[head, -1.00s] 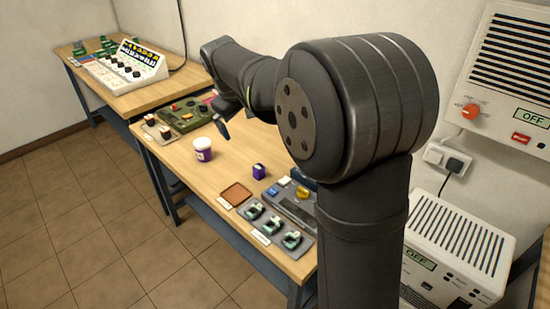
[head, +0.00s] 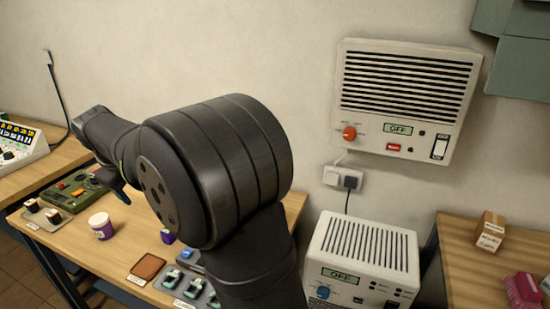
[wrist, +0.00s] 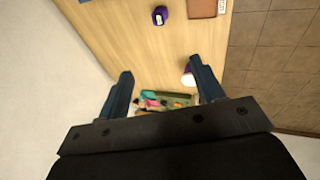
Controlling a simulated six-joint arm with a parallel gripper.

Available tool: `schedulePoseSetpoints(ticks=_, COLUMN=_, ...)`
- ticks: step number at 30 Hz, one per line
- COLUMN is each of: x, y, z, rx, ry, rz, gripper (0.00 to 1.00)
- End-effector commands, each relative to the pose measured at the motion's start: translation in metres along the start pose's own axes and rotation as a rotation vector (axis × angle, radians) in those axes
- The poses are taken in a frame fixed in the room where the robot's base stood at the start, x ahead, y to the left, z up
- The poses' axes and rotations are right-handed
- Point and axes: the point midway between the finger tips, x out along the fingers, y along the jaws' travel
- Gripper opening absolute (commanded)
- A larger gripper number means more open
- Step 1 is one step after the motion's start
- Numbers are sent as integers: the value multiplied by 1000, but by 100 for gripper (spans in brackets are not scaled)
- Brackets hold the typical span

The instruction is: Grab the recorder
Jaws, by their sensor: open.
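I cannot pick out a recorder for certain in either view. My gripper (wrist: 160,66) is open and empty in the wrist view, its two fingers apart above the wooden table. In the head view my gripper (head: 118,188) hangs over the far part of that table, and my arm covers part of the scene. A green device (head: 72,190) with orange parts lies near it at the table's far end. A small purple box (head: 168,237) is partly hidden behind my arm; it also shows in the wrist view (wrist: 160,15).
On the table (head: 115,255) stand a white and purple cup (head: 101,226), a brown tray (head: 148,266) and a grey panel (head: 205,302). A wall unit (head: 408,95) and a white box (head: 365,250) read OFF. The right table (head: 470,265) holds a carton (head: 490,231) and a pink object (head: 523,289).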

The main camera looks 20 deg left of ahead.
Motion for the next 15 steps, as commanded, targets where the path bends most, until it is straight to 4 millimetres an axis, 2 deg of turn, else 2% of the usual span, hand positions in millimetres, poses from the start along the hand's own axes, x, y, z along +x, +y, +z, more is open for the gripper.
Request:
schedulePoseSetpoints(ticks=9, x=5, y=-1, z=1, rx=45, ry=4, rz=-19, gripper=62)
schedulePoseSetpoints(ticks=11, x=14, y=-4, z=3, rx=118, ry=10, rz=-50, gripper=62)
schedulePoseSetpoints(ticks=15, x=45, y=-14, z=9, rx=458, ry=25, rz=-186, gripper=62)
